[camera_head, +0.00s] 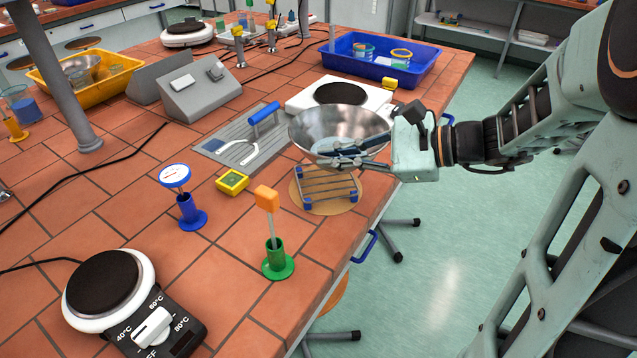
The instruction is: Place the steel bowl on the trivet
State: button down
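The steel bowl (335,122) is a wide shiny bowl right of the bench's middle, upright with its opening up. My gripper (342,154) reaches in from the right, and its fingers close on the bowl's near right rim. The bowl appears held just above and behind the trivet (326,186), a wire rack with blue corner feet. The trivet stands on a round cork mat (318,209) near the bench's right edge. The bowl and fingers hide the trivet's far part. I cannot tell whether the bowl's underside touches it.
A white hot plate (302,98) stands behind the bowl, and a blue tray (412,72) behind that. A grey board with a blue handle (264,113) lies left. A yellow device (232,181), blue stand (190,215) and green stand (278,263) stand nearer. The bench drops off right.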

jog(key=shift+w+a+f, duration=0.1)
jog(key=shift+a+f, duration=0.45)
jog(key=shift+f, duration=0.1)
jog(key=f, duration=0.1)
jog(key=a+f, duration=0.1)
jog(key=f, duration=0.1)
jog(key=f+b, duration=0.1)
jog(key=f, duration=0.1)
jog(key=shift+w+a, duration=0.15)
jog(key=shift+a, duration=0.15)
jog(key=c, duration=2.2)
grip_release()
jog(key=shift+o, duration=0.2)
